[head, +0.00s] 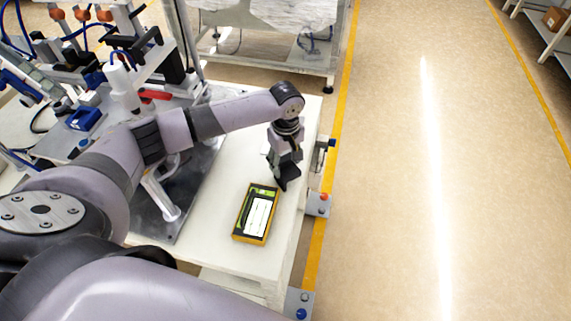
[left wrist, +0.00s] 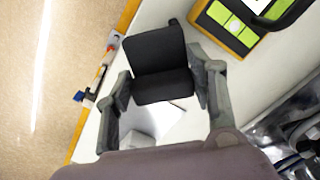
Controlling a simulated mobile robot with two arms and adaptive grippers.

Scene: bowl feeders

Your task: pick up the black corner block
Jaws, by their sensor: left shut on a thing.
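The black corner block (left wrist: 158,52) is an L-shaped piece with two flat faces, large in the left wrist view. My left gripper (left wrist: 161,84) is shut on it, one finger at each side. In the head view the block (head: 289,177) shows dark below my left gripper (head: 285,160), over the right part of the white table (head: 219,222). I cannot tell whether the block touches the table top. My right gripper is not in view.
A yellow-edged device (head: 239,229) with a green and white face lies on the table just in front of the block. Feeder machinery (head: 122,85) fills the left side. Small red and blue buttons (head: 321,204) sit at the table's right edge. The floor beyond is open.

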